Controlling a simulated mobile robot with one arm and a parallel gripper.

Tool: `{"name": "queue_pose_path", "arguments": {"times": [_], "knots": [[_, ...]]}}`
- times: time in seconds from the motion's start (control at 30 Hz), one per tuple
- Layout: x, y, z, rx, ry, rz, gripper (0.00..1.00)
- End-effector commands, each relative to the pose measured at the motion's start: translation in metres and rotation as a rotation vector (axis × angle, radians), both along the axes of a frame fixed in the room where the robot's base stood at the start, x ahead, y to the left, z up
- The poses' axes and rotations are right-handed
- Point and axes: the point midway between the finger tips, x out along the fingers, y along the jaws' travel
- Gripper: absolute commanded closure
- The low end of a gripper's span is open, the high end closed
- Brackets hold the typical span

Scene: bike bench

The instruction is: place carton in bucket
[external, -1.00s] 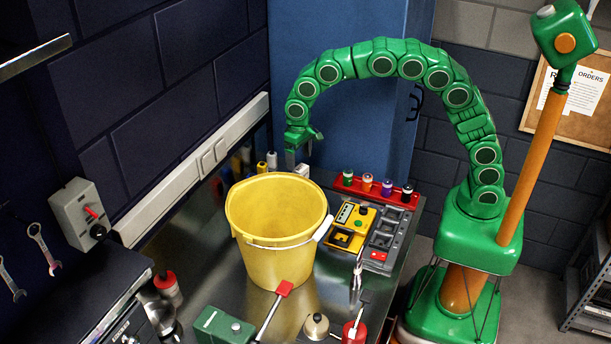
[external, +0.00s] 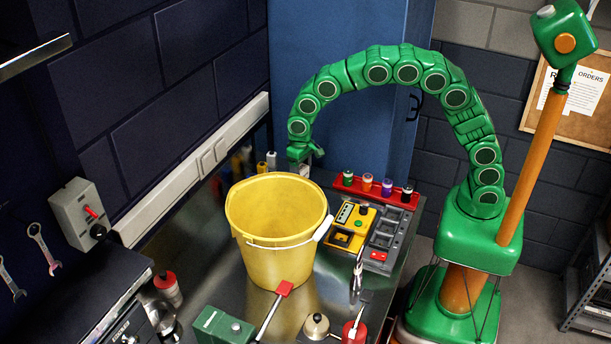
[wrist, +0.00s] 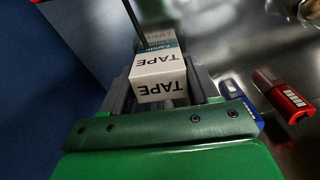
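The carton is a small white box marked TAPE with a teal band; it shows in the wrist view (wrist: 160,78), between the two grey fingers of my gripper (wrist: 160,92). The fingers flank the carton closely; I cannot tell whether both touch it. In the external view my gripper (external: 303,168) is low behind the bucket's rear rim, and its fingertips and most of the carton are hidden. The yellow bucket (external: 275,250) stands upright on the metal bench, its white-gripped handle hanging on the near side.
A red rack with several small bottles (external: 376,188) and a grey organiser (external: 385,235) lie right of the bucket. A red-headed tool (external: 272,305), a green box (external: 222,325) and a red can (external: 354,331) are in front. In the wrist view a red marker (wrist: 285,95) lies at right.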

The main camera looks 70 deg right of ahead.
Motion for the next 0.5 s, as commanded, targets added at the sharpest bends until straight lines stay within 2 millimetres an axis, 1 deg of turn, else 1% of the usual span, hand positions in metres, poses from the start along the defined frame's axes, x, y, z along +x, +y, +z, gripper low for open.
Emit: {"name": "queue_pose_path", "arguments": {"times": [0.03,0.17,0.37,0.5], "knots": [[0.0000,0.0000,0.0000,0.000,0.000,0.000,0.55],[-0.0001,-0.0001,-0.0001,0.000,0.000,0.000,0.75],[-0.0001,-0.0001,0.0002,0.000,0.001,0.000,0.75],[0.0002,0.0000,0.0058,0.000,0.000,0.000,0.75]]}}
